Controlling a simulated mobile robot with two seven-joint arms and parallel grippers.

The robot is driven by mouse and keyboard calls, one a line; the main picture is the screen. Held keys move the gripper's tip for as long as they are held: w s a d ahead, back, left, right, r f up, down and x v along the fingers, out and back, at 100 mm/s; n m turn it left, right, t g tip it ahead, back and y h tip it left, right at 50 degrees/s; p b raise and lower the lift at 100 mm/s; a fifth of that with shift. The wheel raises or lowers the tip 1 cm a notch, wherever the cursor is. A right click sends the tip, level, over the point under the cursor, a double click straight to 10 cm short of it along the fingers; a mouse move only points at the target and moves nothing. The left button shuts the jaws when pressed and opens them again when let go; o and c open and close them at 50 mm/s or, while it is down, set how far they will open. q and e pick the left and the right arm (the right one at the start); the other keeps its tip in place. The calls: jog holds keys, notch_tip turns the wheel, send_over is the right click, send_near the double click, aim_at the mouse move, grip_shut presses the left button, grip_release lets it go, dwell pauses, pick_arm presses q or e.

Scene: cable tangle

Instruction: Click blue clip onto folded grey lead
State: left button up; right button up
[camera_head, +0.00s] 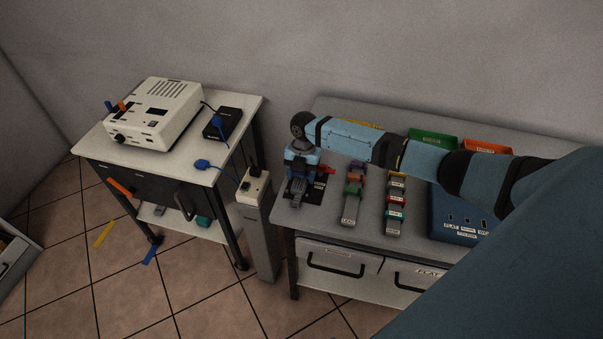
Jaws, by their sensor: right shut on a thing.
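My right gripper (299,176) points down over a black mat (316,194) at the left end of the grey bench. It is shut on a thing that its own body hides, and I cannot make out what. A grey bundle (295,200), which looks like the folded lead, lies on the mat just below and in front of the gripper. I cannot tell whether the gripper touches it. No blue clip can be clearly made out. A small red piece (325,168) is just right of the gripper. My left gripper is not in view.
Two grey bundles with coloured clips (351,205) (395,209) lie right of the mat. A blue labelled board (452,218) and green (434,138) and orange (488,146) bins are further right.

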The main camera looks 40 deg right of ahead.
jog(key=o, duration=1.1)
jog(key=shift+o, duration=0.2)
jog(key=shift+r+p, duration=3.05)
jog(key=shift+r, duration=0.45)
